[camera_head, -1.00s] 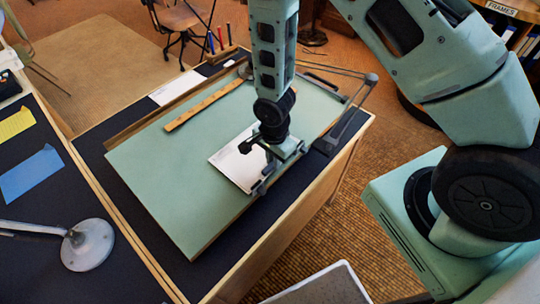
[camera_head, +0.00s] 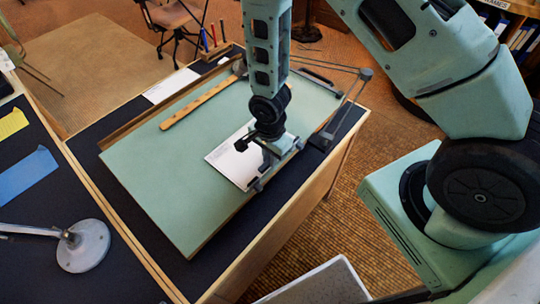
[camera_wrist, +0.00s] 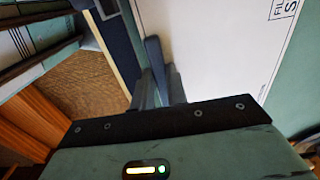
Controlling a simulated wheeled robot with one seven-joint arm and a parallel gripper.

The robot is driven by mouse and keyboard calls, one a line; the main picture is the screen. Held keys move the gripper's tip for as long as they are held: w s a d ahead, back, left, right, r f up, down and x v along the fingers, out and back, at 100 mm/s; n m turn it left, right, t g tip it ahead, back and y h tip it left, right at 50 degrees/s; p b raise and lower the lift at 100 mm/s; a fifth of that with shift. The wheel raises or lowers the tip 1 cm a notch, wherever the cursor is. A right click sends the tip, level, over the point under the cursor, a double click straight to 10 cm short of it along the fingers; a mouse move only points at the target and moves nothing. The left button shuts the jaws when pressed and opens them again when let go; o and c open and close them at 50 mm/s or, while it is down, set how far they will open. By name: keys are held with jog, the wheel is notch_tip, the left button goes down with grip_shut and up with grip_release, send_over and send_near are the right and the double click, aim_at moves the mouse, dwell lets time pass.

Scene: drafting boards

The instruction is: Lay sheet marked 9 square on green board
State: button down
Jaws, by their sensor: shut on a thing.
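A white sheet (camera_head: 228,161) lies over or on the green board (camera_head: 150,180), towards its right-hand long edge. Its edges run roughly in line with the board's; I cannot tell if it is exactly square or touching flat. My gripper (camera_head: 266,168) is shut on the sheet's right side. In the wrist view the fingers (camera_wrist: 156,70) close at the edge of the sheet (camera_wrist: 205,45), where part of a printed box shows at the top right. The number on the sheet cannot be read, and my gripper hides part of it.
A wooden straightedge (camera_head: 200,104) lies near the board's far left edge. A hinged dark arm (camera_head: 345,110) stands at the right. A lamp base (camera_head: 82,246), blue paper (camera_head: 27,173) and yellow paper (camera_head: 12,123) are on the left table. The board's left half is clear.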

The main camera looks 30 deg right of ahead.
jog(key=shift+f, duration=0.15)
jog(key=c, duration=1.3)
grip_release()
notch_tip(320, 180, up, 17)
jog(key=shift+r+b, duration=0.2)
jog(key=shift+b, duration=0.75)
jog(key=s+a+r+n, duration=0.2)
jog(key=s+r+n, duration=0.1)
jog(key=s+n, duration=0.2)
jog(key=s+a+r+n, duration=0.2)
jog(key=s+n, duration=0.4)
jog(key=n, duration=0.3)
jog(key=s+a+r+n, duration=0.3)
jog(key=s+r+n, duration=0.2)
jog(key=s+n, duration=0.1)
jog(key=shift+s+r+n+y, duration=0.15)
jog(key=shift+n+y, duration=0.15)
jog(key=shift+n, duration=0.4)
